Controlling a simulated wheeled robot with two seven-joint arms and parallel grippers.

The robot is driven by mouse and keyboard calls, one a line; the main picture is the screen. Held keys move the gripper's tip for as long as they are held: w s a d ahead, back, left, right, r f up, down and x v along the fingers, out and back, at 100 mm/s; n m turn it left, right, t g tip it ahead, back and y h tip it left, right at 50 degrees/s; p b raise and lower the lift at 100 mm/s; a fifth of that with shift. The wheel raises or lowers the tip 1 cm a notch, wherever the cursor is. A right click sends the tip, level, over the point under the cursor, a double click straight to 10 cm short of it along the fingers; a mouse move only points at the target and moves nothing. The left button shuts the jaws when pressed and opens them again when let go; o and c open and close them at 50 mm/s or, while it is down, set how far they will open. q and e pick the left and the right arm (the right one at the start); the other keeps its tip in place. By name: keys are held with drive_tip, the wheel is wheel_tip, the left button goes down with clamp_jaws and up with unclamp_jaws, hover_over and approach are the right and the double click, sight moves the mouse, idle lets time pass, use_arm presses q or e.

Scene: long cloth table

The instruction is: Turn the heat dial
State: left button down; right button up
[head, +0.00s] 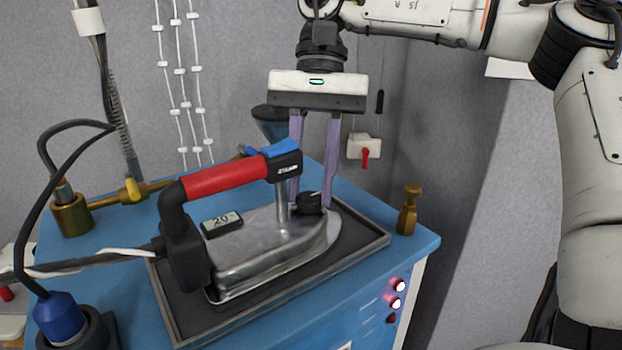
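The iron (262,255) has a silver body, a red and black handle and a blue lever on top. It stands on a dark tray (178,325) on the blue table. A small black dial (309,202) sits near the front end of the iron's body, below the handle's front. I take it to be the heat dial. My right gripper (311,206) points down there, its two purple fingers apart on either side of the dial. The handle's front partly hides the left finger, and I cannot tell whether either finger touches the dial. My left gripper is not in view.
A brass fitting (408,210) stands at the table's right corner. A black cable (90,262) enters the iron's rear. Brass piping (140,190) runs along the back left. A grey wall stands behind.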

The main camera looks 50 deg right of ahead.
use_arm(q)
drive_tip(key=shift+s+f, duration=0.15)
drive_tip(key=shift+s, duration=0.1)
use_arm(e)
drive_tip(key=shift+c, duration=0.5)
